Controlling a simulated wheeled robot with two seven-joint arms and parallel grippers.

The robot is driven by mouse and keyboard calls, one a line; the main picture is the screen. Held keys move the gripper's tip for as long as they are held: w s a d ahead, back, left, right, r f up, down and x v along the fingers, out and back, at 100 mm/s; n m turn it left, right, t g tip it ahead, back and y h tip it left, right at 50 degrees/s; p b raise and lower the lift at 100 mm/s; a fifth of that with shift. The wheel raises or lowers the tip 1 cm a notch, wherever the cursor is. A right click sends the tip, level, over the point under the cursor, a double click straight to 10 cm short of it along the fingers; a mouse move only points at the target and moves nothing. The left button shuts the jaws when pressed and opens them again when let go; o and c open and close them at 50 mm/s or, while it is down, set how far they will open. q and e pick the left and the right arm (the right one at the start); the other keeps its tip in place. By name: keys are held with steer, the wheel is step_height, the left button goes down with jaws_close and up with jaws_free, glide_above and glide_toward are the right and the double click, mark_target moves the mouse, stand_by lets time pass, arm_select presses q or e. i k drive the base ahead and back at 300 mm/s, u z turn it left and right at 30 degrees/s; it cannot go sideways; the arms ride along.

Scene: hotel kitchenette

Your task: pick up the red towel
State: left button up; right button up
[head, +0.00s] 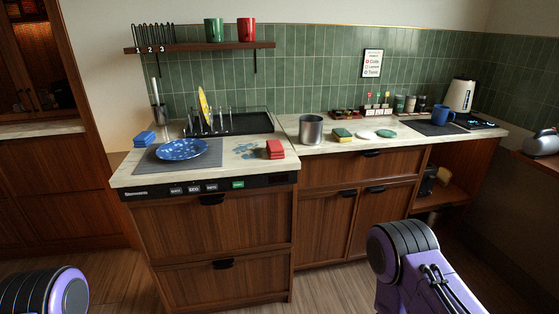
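The red towel (275,149) is a small folded stack on the light countertop, near the front edge at the right end of the dishwasher section. It stands clear of other things, just right of some blue marks on the counter. My purple-and-black arm parts show at the bottom left and bottom right, well short of the counter. Neither gripper's fingers are in view, and nothing touches the towel.
A blue plate (182,149) lies on a grey mat (148,163). A blue folded towel (145,138) is at the left. A dish rack (246,124) stands behind, and a metal canister (311,130) and a sponge (342,135) are to the right. Floor before the cabinets is clear.

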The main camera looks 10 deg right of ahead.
mark_target(275, 149)
steer(key=u, duration=1)
steer(key=i, duration=0.85)
steer(key=z, duration=0.1)
